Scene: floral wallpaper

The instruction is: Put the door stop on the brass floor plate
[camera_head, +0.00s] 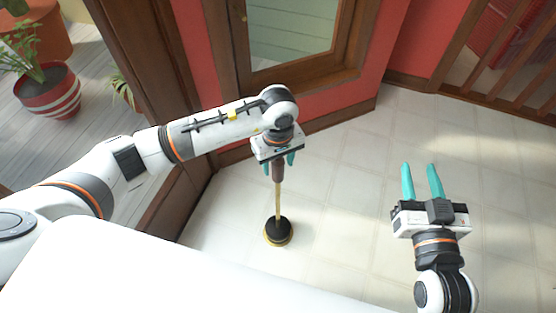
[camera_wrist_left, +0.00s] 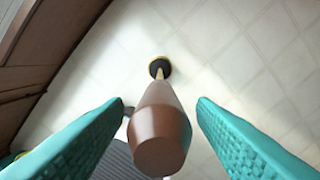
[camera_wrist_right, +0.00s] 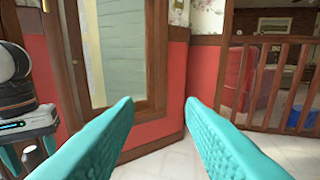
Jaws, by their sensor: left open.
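The door stop has a brown handle (camera_wrist_left: 160,118), a thin brass-coloured rod (camera_head: 278,200) and a round black base (camera_head: 278,229). It stands about upright, its black base over the brass floor plate (camera_head: 278,243), whose rim shows around the base. The base looks seated on the plate. My left gripper (camera_head: 279,162) is open, pointing down at the top of the handle. In the left wrist view the handle is between its teal fingers, with gaps on both sides. My right gripper (camera_head: 419,168) is open and empty, well to the right of the door stop.
A wooden-framed glass door (camera_head: 290,75) and red wall stand behind. A wooden railing (camera_head: 503,45) is at the upper right. Potted plants (camera_head: 47,97) stand on grey boards at the left. The pale tiled floor (camera_head: 345,180) between my grippers is clear.

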